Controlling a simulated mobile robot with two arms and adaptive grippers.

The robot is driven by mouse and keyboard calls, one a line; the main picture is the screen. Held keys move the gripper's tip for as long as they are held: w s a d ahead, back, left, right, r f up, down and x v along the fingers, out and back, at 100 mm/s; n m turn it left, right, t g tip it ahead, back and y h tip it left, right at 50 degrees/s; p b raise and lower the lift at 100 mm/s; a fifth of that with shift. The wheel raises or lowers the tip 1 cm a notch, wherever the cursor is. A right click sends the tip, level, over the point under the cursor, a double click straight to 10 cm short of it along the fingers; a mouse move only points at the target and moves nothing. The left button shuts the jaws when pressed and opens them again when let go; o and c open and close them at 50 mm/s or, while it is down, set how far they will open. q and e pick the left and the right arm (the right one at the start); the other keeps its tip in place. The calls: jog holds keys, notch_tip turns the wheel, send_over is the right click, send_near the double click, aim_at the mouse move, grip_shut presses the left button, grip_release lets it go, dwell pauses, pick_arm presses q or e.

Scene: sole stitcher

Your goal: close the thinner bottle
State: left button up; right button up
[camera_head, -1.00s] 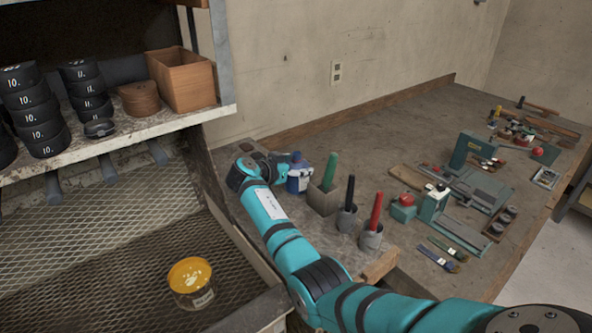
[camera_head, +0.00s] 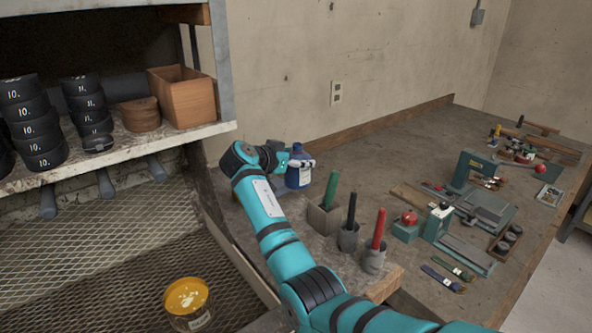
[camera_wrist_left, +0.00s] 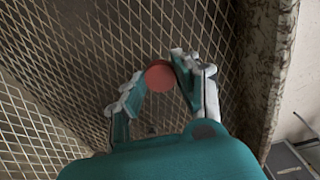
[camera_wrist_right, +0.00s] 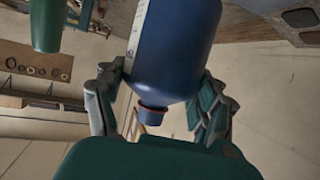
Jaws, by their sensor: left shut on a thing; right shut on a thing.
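A blue bottle (camera_head: 298,172) with a pale label stands out at the back left of the bench in the head view. My right gripper (camera_head: 290,161) is shut around it from the left. The right wrist view shows the blue bottle (camera_wrist_right: 180,50) between the fingers of my right gripper (camera_wrist_right: 158,100), with a reddish ring at its narrow neck. A round red cap (camera_wrist_left: 159,76) is held between the fingertips of my left gripper (camera_wrist_left: 155,82), above metal mesh. My left gripper is outside the head view.
A wide jar with a yellow top (camera_head: 187,294) stands on the mesh tray (camera_head: 110,235). Grey holders with green (camera_head: 331,188), black (camera_head: 351,209) and red (camera_head: 378,229) handles stand close to the bottle. Shelves with black rolls (camera_head: 35,125) are at left.

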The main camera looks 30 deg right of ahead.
pick_arm(q)
jog(key=shift+f, duration=0.2)
pick_arm(e)
jog(key=shift+r, duration=0.8)
jog(key=o, duration=0.8)
jog(key=c, duration=1.2)
jog(key=shift+o, duration=0.2)
